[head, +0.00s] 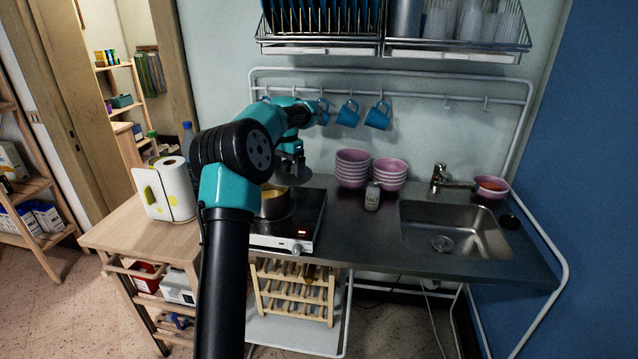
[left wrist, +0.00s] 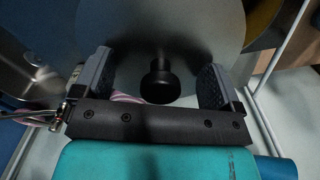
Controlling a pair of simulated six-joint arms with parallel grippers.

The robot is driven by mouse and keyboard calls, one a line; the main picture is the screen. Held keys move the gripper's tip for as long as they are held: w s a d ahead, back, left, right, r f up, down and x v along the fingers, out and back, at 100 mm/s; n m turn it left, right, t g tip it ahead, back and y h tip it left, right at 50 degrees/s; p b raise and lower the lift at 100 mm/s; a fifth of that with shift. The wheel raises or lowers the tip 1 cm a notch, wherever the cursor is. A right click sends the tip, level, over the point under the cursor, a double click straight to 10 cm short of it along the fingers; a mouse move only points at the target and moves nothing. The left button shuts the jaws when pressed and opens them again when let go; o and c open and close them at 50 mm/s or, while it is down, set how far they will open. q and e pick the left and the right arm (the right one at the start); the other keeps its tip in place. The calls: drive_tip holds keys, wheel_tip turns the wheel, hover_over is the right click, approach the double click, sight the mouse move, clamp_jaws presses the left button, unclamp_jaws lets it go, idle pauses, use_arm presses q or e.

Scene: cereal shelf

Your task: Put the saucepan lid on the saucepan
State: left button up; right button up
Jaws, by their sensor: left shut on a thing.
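The saucepan (head: 274,203) stands on the hot plate at the left of the counter, with a yellowish inside showing; my left arm hides part of it. The saucepan lid (head: 293,177) is a grey disc held above the saucepan and apart from it, a little to its right. My left gripper (head: 291,157) is shut on the lid from above. In the left wrist view the lid (left wrist: 160,25) fills the top middle, and its black knob (left wrist: 160,82) lies between the two fingers of the gripper (left wrist: 157,85). My right gripper is not in view.
The hot plate (head: 310,222) has a red light on its front. Pink bowls (head: 353,167) and a salt shaker (head: 373,196) stand to the right, before the sink (head: 450,228). A paper towel roll (head: 176,187) stands left. Blue mugs (head: 348,114) hang behind.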

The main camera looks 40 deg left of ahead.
use_arm(q)
drive_tip(key=shift+n, duration=0.3)
drive_tip(key=s+a+r, duration=0.1)
drive_tip(key=a, duration=0.1)
drive_tip(key=s+a+r, duration=0.1)
drive_tip(key=a, duration=0.1)
drive_tip(key=s+a+r, duration=0.1)
drive_tip(key=s+a, duration=0.1)
drive_tip(key=shift+f, duration=3.15)
drive_tip(key=shift+f, duration=0.7)
drive_tip(key=o, duration=0.7)
drive_tip(key=shift+c, duration=0.2)
drive_tip(key=shift+r, duration=0.1)
wheel_tip(320, 180, up, 17)
drive_tip(key=shift+r, duration=0.1)
